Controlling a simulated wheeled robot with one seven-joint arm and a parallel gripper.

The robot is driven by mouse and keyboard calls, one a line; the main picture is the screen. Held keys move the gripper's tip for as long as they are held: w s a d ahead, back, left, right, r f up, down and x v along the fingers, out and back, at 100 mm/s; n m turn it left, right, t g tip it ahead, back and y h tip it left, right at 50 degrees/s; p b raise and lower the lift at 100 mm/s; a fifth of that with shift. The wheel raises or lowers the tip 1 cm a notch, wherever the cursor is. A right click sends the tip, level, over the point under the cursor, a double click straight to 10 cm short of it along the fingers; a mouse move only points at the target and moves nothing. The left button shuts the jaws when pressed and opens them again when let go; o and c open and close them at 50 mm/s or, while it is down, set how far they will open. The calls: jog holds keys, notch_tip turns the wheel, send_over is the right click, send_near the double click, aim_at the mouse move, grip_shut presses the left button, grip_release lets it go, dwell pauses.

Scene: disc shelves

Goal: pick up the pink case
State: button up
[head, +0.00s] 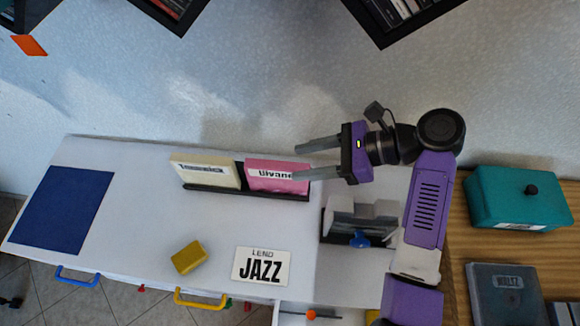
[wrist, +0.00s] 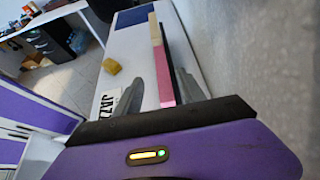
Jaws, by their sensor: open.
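In the wrist view the pink case (wrist: 163,75) shows edge-on between the fingers of my gripper (wrist: 160,90). I cannot tell whether either finger touches it.
A yellow block (head: 187,258), a "LEND JAZZ" card (head: 261,266) and a blue mat (head: 62,212) lie on the table. A dark holder (head: 358,228) stands right of the rack. A teal box (head: 518,198) sits on a wooden surface. The wall is close behind.

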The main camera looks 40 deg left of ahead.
aim_at(281, 165)
jog(key=p+x, duration=0.1)
jog(key=x, duration=0.6)
jog(key=shift+w+a+f, duration=0.1)
jog(key=shift+a+f, duration=0.05)
jog(key=shift+f, duration=0.1)
grip_shut()
jog(key=shift+r, duration=0.1)
dwell(1.0)
